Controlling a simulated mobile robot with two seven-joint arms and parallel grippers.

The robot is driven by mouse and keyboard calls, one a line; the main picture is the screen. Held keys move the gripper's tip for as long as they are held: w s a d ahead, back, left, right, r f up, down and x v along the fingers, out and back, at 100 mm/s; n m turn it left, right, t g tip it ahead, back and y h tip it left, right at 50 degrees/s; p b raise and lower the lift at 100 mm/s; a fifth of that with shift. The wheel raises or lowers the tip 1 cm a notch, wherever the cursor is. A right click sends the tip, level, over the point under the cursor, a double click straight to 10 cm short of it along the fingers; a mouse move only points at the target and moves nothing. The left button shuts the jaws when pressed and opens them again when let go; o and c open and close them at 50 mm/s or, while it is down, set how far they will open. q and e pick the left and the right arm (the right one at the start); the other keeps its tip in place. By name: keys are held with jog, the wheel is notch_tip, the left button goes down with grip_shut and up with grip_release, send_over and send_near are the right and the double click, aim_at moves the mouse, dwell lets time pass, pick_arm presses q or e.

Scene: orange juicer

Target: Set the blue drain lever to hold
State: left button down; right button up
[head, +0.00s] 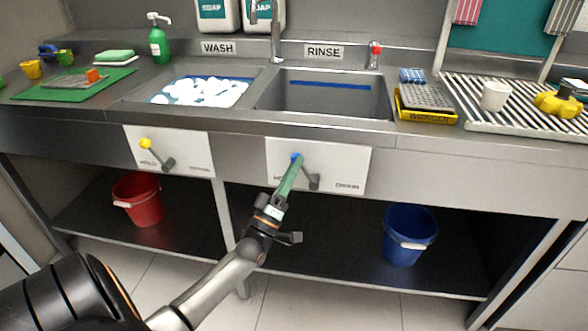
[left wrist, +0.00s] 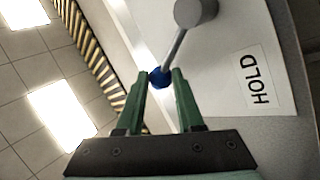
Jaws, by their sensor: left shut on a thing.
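The blue drain lever's knob (head: 296,156) is on the white panel below the rinse basin. Its grey arm runs up and left from a dark hub (head: 314,182), leaning to the side with the partly covered HOLD label. The DRAIN label (head: 347,185) is at the right of the panel. My left gripper (head: 293,164), with green fingers, is shut on the knob. The left wrist view shows the blue knob (left wrist: 159,79) between the fingertips and the HOLD label (left wrist: 256,80) to the right. My right gripper is not in view.
A yellow-knobbed lever (head: 145,143) is on the panel to the left. A red bucket (head: 138,199) and a blue bucket (head: 409,236) stand on the lower shelf. The counter's front edge overhangs the panels.

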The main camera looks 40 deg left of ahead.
pick_arm(q)
jog(key=shift+y, duration=0.3)
jog(key=c, duration=0.8)
grip_release()
jog(key=shift+v, duration=6.35)
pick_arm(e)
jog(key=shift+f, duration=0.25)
